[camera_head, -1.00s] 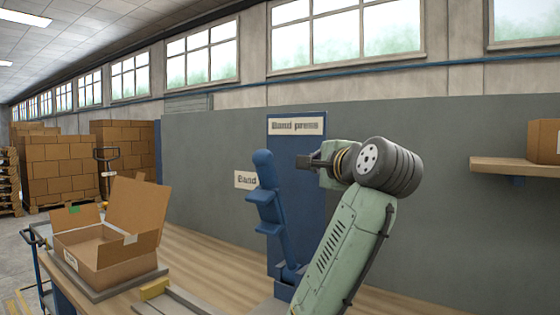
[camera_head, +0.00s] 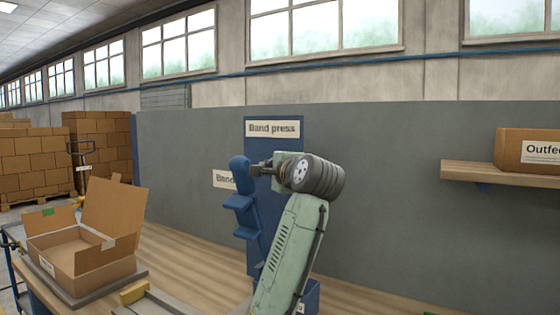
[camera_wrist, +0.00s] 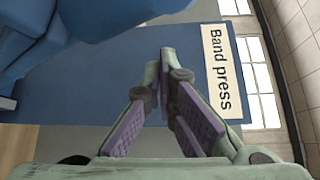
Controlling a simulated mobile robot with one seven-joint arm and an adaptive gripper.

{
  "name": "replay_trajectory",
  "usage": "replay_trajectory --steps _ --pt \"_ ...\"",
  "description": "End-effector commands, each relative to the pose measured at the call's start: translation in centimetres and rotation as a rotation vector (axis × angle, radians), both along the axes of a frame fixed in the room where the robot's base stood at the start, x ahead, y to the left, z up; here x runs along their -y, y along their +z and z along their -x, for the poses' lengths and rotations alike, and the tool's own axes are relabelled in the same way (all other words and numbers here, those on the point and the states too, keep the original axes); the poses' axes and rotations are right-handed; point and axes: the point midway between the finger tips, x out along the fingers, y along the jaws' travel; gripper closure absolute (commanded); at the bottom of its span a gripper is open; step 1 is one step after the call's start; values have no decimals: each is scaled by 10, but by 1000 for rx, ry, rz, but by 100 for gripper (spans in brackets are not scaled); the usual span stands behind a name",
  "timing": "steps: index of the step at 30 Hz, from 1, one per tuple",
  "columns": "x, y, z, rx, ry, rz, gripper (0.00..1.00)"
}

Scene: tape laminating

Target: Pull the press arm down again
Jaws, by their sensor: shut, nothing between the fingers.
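The blue press arm (camera_head: 240,205) stands raised, leaning slightly, in front of the blue panel labelled "Band press" (camera_head: 284,190). My gripper (camera_head: 254,171) is beside the rounded top of the press arm, on its right. I cannot tell whether they touch. In the wrist view the fingers of my gripper (camera_wrist: 164,70) are shut and empty. The blue press arm (camera_wrist: 120,15) shows along the upper left edge there, just beyond the fingertips. The "Band press" label (camera_wrist: 221,72) is to the right. My arm hides the lower part of the press.
An open cardboard box (camera_head: 100,262) sits on a grey tray at the left of the wooden bench (camera_head: 185,255). A yellow block (camera_head: 134,292) lies near the bench front. A shelf (camera_head: 466,172) with an "Outfeed" box (camera_head: 525,150) is at the right.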

Motion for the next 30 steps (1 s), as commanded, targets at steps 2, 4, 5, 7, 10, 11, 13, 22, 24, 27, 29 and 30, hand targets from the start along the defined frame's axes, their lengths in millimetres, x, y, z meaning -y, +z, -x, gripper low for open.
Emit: replay_trajectory --steps 2,4,5,7,10,11,13,22,24,27,29,30 --pt "-10 4 8 4 1 2 100" --pt "-16 4 11 3 1 1 100" --pt "-18 4 13 3 1 1 100" --pt "-21 4 15 1 2 0 100" --pt "-23 4 17 1 1 1 100" --pt "-23 4 17 1 1 1 100" --pt "-23 4 17 1 1 1 100" --pt "-23 3 18 5 1 2 100" --pt "-23 1 19 9 1 5 100" --pt "-25 -2 20 20 1 13 100" --pt "-26 -4 22 30 1 19 100" --pt "-27 -6 23 37 1 26 100"
